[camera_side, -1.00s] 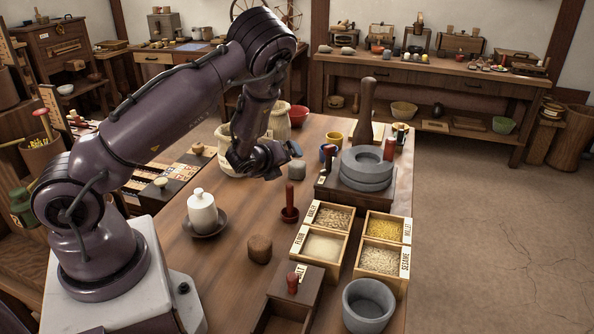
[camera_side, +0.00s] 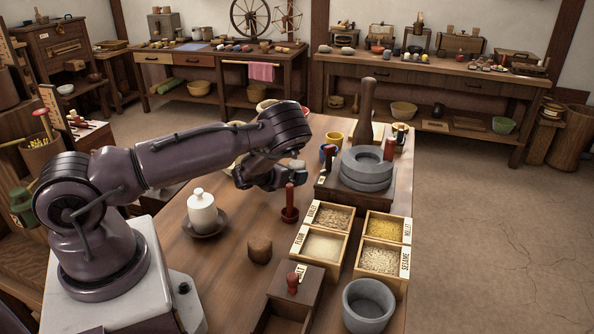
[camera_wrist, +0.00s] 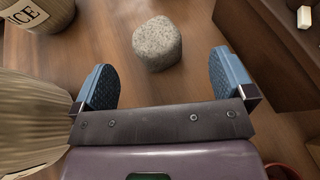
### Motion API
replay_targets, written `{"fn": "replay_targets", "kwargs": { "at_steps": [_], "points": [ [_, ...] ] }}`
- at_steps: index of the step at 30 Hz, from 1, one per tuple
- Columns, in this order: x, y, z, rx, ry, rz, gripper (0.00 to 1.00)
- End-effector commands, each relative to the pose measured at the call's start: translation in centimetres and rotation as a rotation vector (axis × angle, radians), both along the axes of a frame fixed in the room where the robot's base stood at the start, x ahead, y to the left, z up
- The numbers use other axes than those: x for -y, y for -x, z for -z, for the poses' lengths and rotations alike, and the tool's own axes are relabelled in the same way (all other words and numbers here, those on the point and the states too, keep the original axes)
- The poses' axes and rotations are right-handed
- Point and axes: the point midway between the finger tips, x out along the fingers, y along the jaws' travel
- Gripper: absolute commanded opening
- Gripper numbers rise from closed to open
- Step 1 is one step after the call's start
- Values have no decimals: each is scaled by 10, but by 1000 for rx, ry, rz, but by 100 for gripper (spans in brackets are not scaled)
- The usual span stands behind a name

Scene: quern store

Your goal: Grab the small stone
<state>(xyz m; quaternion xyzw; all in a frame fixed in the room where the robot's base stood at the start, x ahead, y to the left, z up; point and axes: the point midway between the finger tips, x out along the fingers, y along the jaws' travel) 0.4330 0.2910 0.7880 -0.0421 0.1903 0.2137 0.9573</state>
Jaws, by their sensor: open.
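The small stone (camera_wrist: 157,44) is a speckled grey, rounded block standing on the wooden table. In the wrist view it lies just ahead of my gripper (camera_wrist: 165,85), roughly centred between the two blue fingers and beyond their tips. The fingers are spread apart with nothing between them. In the side view my gripper (camera_side: 297,174) is low over the far part of the table, and the stone (camera_side: 297,163) shows only in part behind it. I cannot tell the exact gap between fingertips and stone.
A ribbed sack (camera_wrist: 30,115) stands close on the left, with a labelled sack (camera_wrist: 38,12) beyond it. The quern (camera_side: 367,168) on its wooden base is to the right. A red pestle in a dish (camera_side: 290,205) stands in front. A white lidded jar (camera_side: 202,212) is nearer my base.

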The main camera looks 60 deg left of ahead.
Motion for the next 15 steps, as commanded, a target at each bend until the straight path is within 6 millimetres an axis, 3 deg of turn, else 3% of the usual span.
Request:
{"fn": "replay_targets", "kwargs": {
  "at_steps": [15],
  "points": [
    [-23, -42, 18, 0, 1, 0, 100]
  ]
}}
